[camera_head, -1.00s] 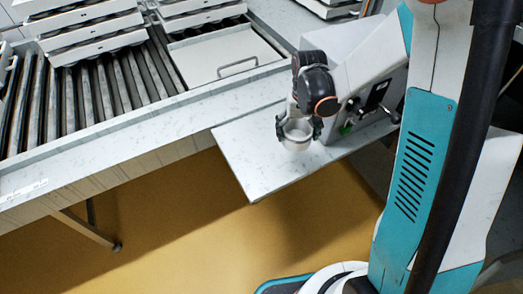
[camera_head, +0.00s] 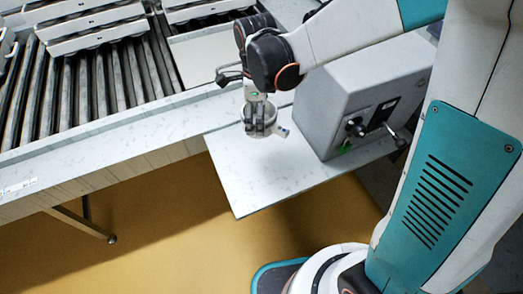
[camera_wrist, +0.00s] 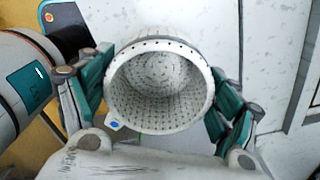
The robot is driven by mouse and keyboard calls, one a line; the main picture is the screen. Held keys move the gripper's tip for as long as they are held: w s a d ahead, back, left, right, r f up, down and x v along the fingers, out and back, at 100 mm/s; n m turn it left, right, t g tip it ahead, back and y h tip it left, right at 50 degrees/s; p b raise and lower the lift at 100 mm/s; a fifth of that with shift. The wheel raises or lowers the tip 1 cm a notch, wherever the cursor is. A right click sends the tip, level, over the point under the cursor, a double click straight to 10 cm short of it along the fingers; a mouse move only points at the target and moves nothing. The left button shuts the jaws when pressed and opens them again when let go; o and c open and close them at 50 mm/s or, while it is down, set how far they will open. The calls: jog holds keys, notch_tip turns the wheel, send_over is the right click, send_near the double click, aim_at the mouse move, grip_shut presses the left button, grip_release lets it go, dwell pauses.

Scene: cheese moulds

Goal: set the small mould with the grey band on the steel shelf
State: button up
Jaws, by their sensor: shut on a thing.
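A small white perforated mould (camera_wrist: 150,118) with a grey band near its far rim is held between the teal fingers of my gripper (camera_wrist: 160,82). In the wrist view its round open mouth faces the camera, and a blue dot shows on a tab at its lower left. In the head view the mould (camera_head: 261,113) is partly hidden by my gripper (camera_head: 260,124). It appears over the back left part of the pale steel shelf (camera_head: 262,186). I cannot tell whether it touches the shelf.
A grey machine box (camera_head: 360,90) with knobs and a lever stands at the shelf's right. Behind is a roller conveyor (camera_head: 90,95) with stacked white mould trays (camera_head: 95,35) and a pale rail (camera_head: 110,135). The shelf's front and middle are clear.

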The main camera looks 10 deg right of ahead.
jog(key=shift+w+a+r+m, duration=0.15)
jog(key=shift+a+r+m, duration=0.2)
jog(key=shift+m, duration=0.35)
jog(key=shift+d+f, duration=0.1)
jog(key=shift+f, duration=0.2)
notch_tip(320, 180, down, 19)
jog(key=b, duration=0.7)
jog(key=shift+f+b, duration=0.15)
jog(key=shift+b, duration=0.15)
jog(key=shift+f, duration=0.2)
jog(key=o, duration=1.1)
jog(key=shift+r, duration=0.1)
jog(key=shift+c, duration=0.2)
jog(key=shift+r, duration=0.1)
notch_tip(320, 180, up, 12)
jog(key=p, duration=0.5)
